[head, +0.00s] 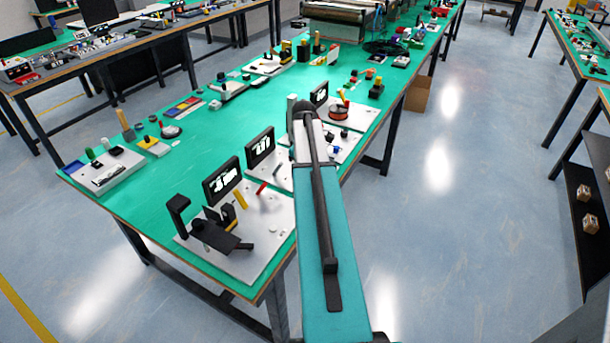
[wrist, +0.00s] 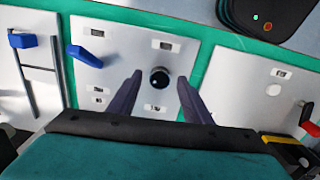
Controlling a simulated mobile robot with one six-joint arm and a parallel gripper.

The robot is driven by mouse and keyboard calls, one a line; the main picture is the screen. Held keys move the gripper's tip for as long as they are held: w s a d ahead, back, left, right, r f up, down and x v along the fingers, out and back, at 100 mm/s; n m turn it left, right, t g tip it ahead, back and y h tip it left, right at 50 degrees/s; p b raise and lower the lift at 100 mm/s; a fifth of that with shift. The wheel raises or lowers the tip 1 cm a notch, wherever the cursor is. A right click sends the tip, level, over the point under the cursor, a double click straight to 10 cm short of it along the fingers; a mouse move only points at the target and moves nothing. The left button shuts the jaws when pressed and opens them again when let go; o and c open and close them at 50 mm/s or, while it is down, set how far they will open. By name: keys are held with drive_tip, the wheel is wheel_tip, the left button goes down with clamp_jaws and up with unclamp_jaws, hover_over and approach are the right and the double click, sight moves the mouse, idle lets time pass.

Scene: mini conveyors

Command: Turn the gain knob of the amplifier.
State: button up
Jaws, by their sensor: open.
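A round black knob (wrist: 159,77) with a bright highlight stands on a pale panel (wrist: 125,60) in the wrist view. I take it for the gain knob; the small labels around it are too blurred to read. My gripper (wrist: 158,79) is open, with one dark finger left of the knob and the other right of it. A gap shows between each finger and the knob, and I cannot tell their height above the panel. In the head view my arm hides the gripper and the knob.
A blue lever (wrist: 88,56) sits on the same panel, left of the knob. Another pale panel (wrist: 250,95) with a white button and a red lever lies to the right. The green table (head: 215,130) carries several other panels and a dark screen (head: 222,181).

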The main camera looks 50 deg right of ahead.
drive_tip(key=shift+f, duration=0.4)
drive_tip(key=shift+c, duration=0.4)
drive_tip(key=c, duration=1)
